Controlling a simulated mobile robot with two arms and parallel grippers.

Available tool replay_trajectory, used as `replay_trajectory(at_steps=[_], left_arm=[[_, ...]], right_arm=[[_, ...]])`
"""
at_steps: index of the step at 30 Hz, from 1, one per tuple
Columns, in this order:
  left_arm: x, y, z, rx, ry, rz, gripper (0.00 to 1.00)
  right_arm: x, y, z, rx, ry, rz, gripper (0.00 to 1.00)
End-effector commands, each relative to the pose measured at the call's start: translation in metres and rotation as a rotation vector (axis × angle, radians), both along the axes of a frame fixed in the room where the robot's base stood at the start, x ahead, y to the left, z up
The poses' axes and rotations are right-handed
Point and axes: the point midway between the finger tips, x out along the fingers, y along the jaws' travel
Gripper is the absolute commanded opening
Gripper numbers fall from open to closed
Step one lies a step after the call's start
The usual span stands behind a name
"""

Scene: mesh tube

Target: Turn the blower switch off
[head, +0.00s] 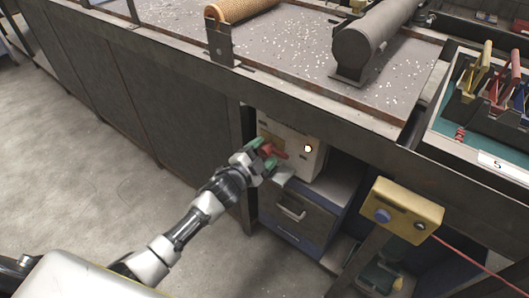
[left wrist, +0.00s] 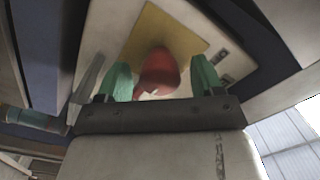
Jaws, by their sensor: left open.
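The blower switch is a red handle (left wrist: 158,72) on a yellow plate (left wrist: 180,30) in the left wrist view. In the head view the red handle (head: 279,153) shows on the front of a pale box (head: 312,164) below the bench, beside a lit round lamp (head: 308,149). My left gripper (head: 263,153) is open, with its green fingertips at the switch. In the left wrist view the fingers of the left gripper (left wrist: 162,80) stand on either side of the red handle, with gaps visible. I cannot tell whether either finger touches it. My right gripper is not in view.
The bench's metal edge (head: 330,100) overhangs the pale box. A grey cabinet with a handled drawer (head: 295,213) stands below. A yellow box with a blue button (head: 407,209) is to the right, with a red cable. The floor (head: 90,150) at left is clear.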

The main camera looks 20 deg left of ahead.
Motion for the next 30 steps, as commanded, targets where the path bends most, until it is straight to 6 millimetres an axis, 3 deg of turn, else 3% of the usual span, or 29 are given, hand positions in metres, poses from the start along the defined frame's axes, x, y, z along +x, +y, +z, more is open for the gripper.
replay_trajectory(at_steps=[11,20,30], left_arm=[[0.0059,-0.0027,-0.0001,-0.001,0.001,-0.001,0.67],[0.0058,-0.0025,0.0,-0.001,0.001,-0.001,0.21],[0.0057,-0.0027,0.0007,-0.035,0.014,-0.001,0.18]], right_arm=[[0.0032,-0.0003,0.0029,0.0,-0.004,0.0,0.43],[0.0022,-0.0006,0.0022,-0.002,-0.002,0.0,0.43],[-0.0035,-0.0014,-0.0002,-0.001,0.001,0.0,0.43]])
